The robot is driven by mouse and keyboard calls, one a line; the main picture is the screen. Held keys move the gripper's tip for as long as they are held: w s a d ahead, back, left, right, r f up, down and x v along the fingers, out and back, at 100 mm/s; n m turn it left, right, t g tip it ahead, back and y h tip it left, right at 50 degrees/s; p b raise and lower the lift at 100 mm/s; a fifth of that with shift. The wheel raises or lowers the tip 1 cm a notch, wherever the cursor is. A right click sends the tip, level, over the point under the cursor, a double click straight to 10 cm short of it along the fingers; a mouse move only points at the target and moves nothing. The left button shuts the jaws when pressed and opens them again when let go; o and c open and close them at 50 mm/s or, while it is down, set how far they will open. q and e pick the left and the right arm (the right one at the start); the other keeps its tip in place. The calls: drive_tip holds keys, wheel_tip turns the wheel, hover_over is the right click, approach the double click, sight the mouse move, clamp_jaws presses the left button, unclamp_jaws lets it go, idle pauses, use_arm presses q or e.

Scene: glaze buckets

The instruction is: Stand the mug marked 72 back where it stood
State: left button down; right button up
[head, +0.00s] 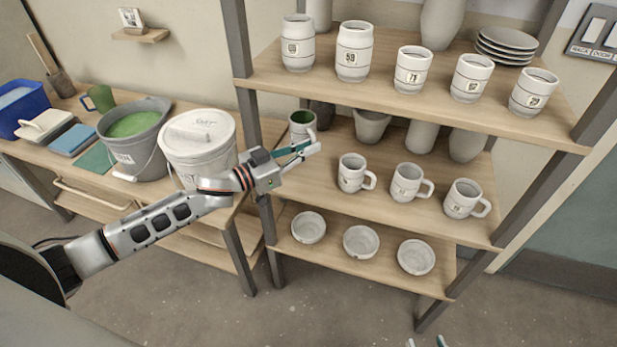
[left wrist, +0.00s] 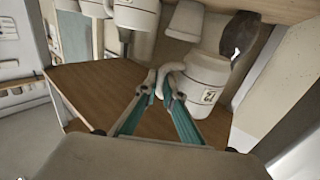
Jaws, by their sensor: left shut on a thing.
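The mug marked 72 (left wrist: 205,90) is white with a dark-framed label, and its number reads in the left wrist view. My left gripper, also in the left wrist view (left wrist: 163,90), is shut on the mug's handle. I cannot tell whether the mug's base touches the shelf. My right gripper (head: 425,342) shows only its fingertips at the bottom edge, apart and empty.
Three handled mugs (head: 407,182) stand along the middle shelf (head: 440,228), with pale vessels behind. Cups (head: 412,70) fill the upper shelf; bowls (head: 361,242) sit below. A lidded bucket (head: 199,145) and a green-glaze bucket (head: 134,125) stand on the left bench. A grey post (head: 247,130) is close to my left arm.

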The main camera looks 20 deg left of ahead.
use_arm(q)
wheel_tip(320, 180, down, 6)
drive_tip(key=shift+r+b, duration=0.1)
drive_tip(key=shift+b, duration=0.6)
drive_tip(key=shift+f, duration=0.4)
wheel_tip(320, 180, down, 3)
drive_tip(key=shift+f+b, duration=0.2)
drive_tip(key=shift+b, duration=0.5)
drive_tip(key=shift+r, duration=0.15)
drive_tip(key=shift+f, duration=0.25)
drive_tip(key=c, duration=2.2)
unclamp_jaws()
drive_tip(key=shift+o, duration=0.2)
use_arm(e)
drive_tip(key=shift+w+d+f, duration=0.15)
drive_tip(key=shift+f, duration=0.45)
drive_tip(key=shift+w+d+f, duration=0.1)
drive_tip(key=shift+d+f, duration=0.05)
drive_tip(key=shift+f, duration=0.45)
